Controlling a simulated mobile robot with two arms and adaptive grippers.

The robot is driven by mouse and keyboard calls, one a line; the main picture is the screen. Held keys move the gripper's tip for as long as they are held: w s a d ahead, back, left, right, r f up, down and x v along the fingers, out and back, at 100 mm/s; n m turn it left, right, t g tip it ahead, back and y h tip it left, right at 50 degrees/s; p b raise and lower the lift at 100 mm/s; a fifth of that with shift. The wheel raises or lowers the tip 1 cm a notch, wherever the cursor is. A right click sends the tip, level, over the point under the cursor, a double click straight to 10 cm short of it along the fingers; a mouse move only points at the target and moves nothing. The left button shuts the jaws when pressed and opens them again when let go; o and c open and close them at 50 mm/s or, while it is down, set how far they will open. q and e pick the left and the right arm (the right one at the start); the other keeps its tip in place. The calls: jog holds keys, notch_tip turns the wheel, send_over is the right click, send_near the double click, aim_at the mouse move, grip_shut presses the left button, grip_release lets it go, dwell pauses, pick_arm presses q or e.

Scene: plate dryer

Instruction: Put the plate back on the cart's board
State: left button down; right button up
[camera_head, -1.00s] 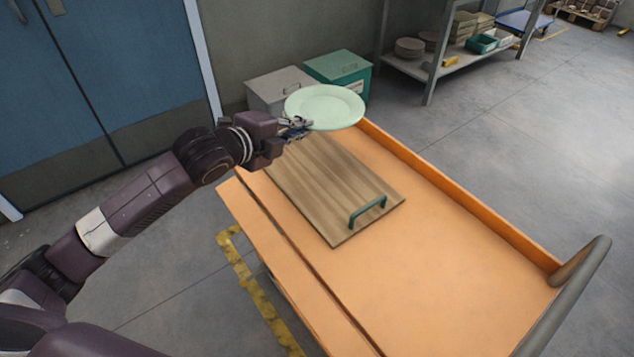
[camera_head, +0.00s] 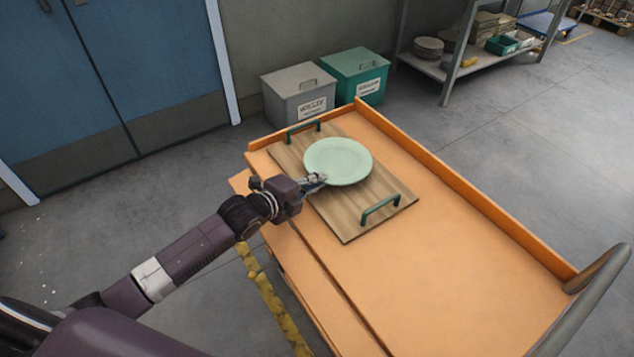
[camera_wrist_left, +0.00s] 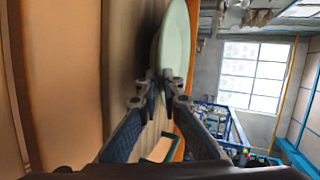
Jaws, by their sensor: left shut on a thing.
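The pale green plate (camera_head: 338,160) is held flat over the wooden board with green handles (camera_head: 350,214) on the orange cart (camera_head: 430,247). My left gripper (camera_head: 322,180) is shut on the plate's near-left rim. In the left wrist view the fingers (camera_wrist_left: 160,80) pinch the edge of the plate (camera_wrist_left: 174,40), seen edge-on beside the board (camera_wrist_left: 125,50). A narrow gap seems to show between plate and board there, but I cannot tell for sure whether they touch. My right gripper is not in view.
A grey bin (camera_head: 298,95) and a green bin (camera_head: 355,74) stand behind the cart's far end. The cart has a raised orange edge (camera_head: 470,200) and a grey handle (camera_head: 598,268). The cart top right of the board is clear.

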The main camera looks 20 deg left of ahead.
pick_arm(q)
jog(key=shift+f, duration=0.2)
jog(key=c, duration=2.6)
grip_release()
jog(key=shift+f, duration=0.2)
jog(key=o, duration=0.5)
jog(key=shift+s+r, duration=0.1)
jog(key=shift+r, duration=0.1)
jog(key=v, duration=1.1)
jog(key=shift+s+a+r, duration=0.15)
jog(key=shift+s+a, duration=0.05)
jog(key=shift+s, duration=0.15)
